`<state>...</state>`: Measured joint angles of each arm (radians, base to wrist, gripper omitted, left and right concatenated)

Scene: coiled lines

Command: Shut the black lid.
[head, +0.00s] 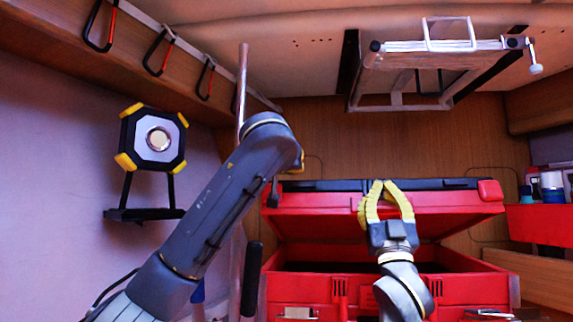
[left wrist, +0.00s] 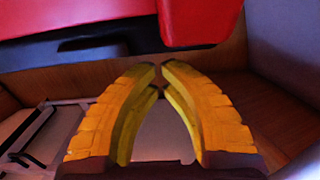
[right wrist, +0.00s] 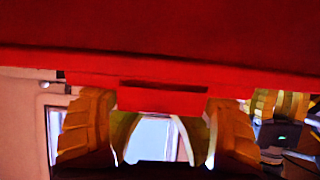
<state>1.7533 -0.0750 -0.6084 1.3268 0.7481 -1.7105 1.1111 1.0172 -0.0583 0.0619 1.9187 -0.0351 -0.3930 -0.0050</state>
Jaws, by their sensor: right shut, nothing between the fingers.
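A red toolbox (head: 450,290) stands at the lower right in the head view. Its lid (head: 310,215) is raised and tilted, with a dark gap beneath it; the lid's front is red and a black panel (head: 335,185) runs along its top. My right gripper (head: 382,184) is shut and empty at the middle of the lid's front, its tips near the upper edge; contact is unclear. My left gripper (left wrist: 159,66) is shut and empty in the left wrist view, near the red and black lid. In the head view my left arm mostly hides it.
A work lamp (head: 157,140) hangs on the left wall, below hooks (head: 157,52) on a rail. A metal pole (head: 241,90) stands behind my left arm. A folded ladder-like frame (head: 410,65) is above the toolbox. A red shelf (head: 540,222) with bottles is at right.

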